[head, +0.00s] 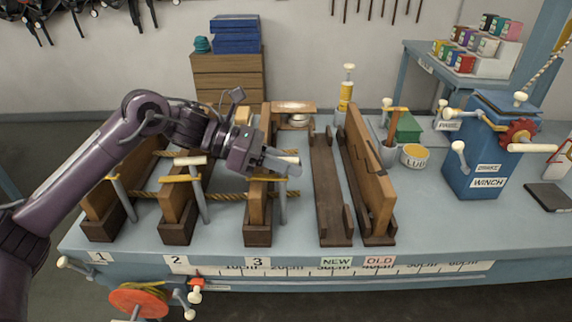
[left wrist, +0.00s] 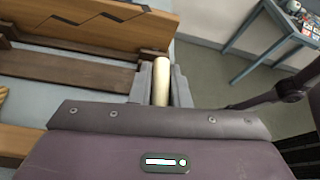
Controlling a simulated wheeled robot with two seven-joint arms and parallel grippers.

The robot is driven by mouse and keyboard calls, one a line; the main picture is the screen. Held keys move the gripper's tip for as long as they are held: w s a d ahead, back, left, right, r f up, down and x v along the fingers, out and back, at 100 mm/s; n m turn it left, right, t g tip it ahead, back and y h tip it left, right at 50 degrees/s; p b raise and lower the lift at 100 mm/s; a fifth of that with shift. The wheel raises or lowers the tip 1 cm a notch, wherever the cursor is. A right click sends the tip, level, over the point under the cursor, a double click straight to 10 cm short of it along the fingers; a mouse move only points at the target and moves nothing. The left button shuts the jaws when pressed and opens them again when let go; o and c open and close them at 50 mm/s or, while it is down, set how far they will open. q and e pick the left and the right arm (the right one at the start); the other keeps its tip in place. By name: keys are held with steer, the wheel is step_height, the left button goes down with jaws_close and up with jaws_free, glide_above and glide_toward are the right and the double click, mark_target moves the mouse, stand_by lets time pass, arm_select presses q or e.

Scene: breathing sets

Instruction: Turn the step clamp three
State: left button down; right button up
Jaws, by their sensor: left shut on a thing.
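Three step clamps stand at the left of the bench, at the labels 1, 2 and 3, each with a wooden board in a dark base. Step clamp three (head: 258,205) is the rightmost of them, above label 3. My left gripper (head: 284,163) is at the upper part of this clamp and is shut on its pale handle. The handle (left wrist: 161,82) also shows between the fingers in the left wrist view. Part of the clamp is hidden behind the gripper. My right gripper is not in view.
A rope (head: 222,197) runs through the boards. Right of clamp three are the NEW dark rack (head: 325,190) and the OLD cracked board (head: 370,170). A blue winch (head: 478,160) and a yellow tin (head: 414,156) stand further right. The front bench strip is mostly clear.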

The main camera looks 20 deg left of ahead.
mark_target(288, 158)
arm_select(q)
steer(key=shift+s+d+f, duration=0.1)
steer(key=shift+f, duration=0.05)
steer(key=c, duration=1.4)
jaws_free()
steer(key=shift+d, duration=0.1)
steer(key=shift+r, duration=0.3)
step_height(288, 158, up, 20)
steer(key=shift+f, duration=0.25)
